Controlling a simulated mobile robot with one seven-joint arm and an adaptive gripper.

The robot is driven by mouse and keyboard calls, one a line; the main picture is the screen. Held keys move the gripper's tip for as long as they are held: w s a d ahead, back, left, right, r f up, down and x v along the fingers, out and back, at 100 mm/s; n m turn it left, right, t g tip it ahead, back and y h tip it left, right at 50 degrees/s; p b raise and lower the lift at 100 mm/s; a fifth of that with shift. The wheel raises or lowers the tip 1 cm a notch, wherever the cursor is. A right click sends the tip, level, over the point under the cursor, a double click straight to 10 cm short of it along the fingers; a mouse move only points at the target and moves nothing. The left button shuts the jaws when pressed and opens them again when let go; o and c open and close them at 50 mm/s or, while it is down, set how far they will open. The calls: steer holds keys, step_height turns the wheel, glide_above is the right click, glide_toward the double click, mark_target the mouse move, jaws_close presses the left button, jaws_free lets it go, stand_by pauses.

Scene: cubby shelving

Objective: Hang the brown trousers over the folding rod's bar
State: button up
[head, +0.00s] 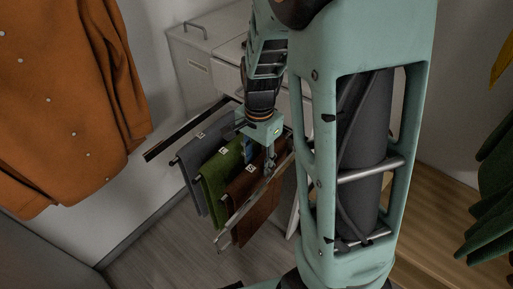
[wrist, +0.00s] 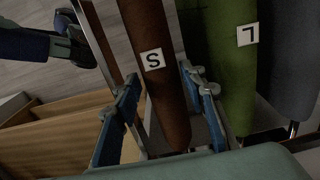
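The brown trousers (head: 257,200) hang folded over a bar of a pull-out rack, nearest the front of it. In the wrist view the brown trousers (wrist: 160,85) carry a white tag marked S. My gripper (head: 268,168) is over their upper fold. In the wrist view my gripper (wrist: 165,105) is open, with one blue-padded finger on each side of the brown fold; the right finger is close to the cloth, and I cannot tell whether it touches.
Green trousers (head: 219,178) and grey trousers (head: 196,160) hang beside the brown ones. A white cabinet (head: 198,62) stands behind. An orange shirt (head: 65,95) hangs at left, and dark green clothing (head: 490,195) at right. A wooden surface (head: 445,225) lies at lower right.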

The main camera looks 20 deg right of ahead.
step_height(320, 180, down, 8)
steer(key=shift+w+f+b, duration=0.1)
steer(key=shift+f+b, duration=0.05)
steer(key=shift+b, duration=1.1)
jaws_close()
